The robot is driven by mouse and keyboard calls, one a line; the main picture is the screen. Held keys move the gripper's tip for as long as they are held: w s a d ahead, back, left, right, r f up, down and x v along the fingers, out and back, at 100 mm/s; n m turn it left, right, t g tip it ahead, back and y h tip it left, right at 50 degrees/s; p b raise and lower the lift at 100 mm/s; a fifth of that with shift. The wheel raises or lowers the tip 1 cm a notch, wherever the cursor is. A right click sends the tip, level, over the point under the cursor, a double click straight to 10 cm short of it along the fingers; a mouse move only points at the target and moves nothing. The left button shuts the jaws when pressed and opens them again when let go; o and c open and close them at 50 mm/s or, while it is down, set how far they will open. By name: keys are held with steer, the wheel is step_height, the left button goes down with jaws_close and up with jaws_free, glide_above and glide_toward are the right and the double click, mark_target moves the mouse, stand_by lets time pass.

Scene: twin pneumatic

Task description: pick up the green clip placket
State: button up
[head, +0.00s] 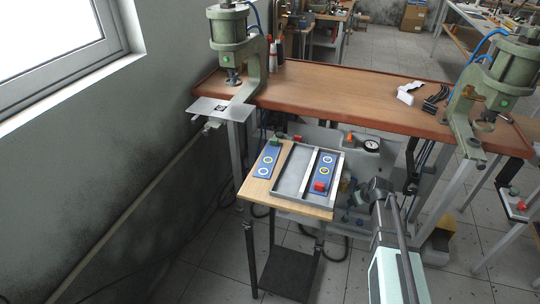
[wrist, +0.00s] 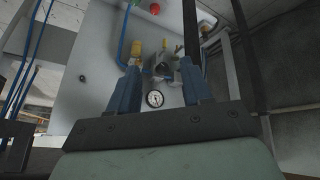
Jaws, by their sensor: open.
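A small green piece (head: 275,142), which looks like the green clip placket, is at the far end of the left blue strip (head: 267,162) on the small wooden table. It is tiny in the head view, so its shape is unclear. I cannot make it out in the wrist view. My gripper (wrist: 160,68) is open with nothing between its fingers. In the wrist view it faces a grey panel with a pressure gauge (wrist: 154,99). In the head view my arm is right of the small table, away from the green piece.
The small table (head: 318,212) bears a grey tray (head: 291,173) and a right blue strip (head: 326,165) with a red piece (head: 320,186). Behind is a brown workbench (head: 330,95) with a green press (head: 229,30) at its left and another (head: 505,65) at its right.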

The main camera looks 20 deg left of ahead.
steer(key=w+a+r+n+t+y, duration=0.15)
steer(key=w+r, duration=0.25)
steer(key=r, duration=0.4)
steer(key=w+a+r+n+t, duration=0.1)
steer(key=w+a+r, duration=0.25)
steer(key=r, duration=0.45)
steer(key=w+a+r+n+t, duration=0.1)
steer(key=w+a+r, duration=0.1)
steer(key=w+r, duration=0.35)
steer(key=s+a+r+n+g, duration=0.3)
steer(key=a, duration=0.4)
steer(key=s+a+r+n+g, duration=0.2)
steer(key=s+a+r+g, duration=0.1)
steer(key=a, duration=0.5)
steer(key=s+a+r+n+g, duration=0.3)
steer(key=a+r, duration=0.1)
steer(key=a, duration=0.3)
glide_above(275, 139)
steer(key=d, duration=0.3)
steer(key=shift+m+y, duration=0.25)
steer(key=shift+y, duration=0.1)
steer(key=f, duration=0.7)
steer(key=shift+w+a+f, duration=0.1)
steer(key=shift+a+f, duration=0.1)
steer(key=shift+f, duration=0.15)
steer(key=shift+x, duration=2.6)
steer(key=shift+a, duration=0.15)
steer(key=shift+c, duration=0.5)
jaws_close()
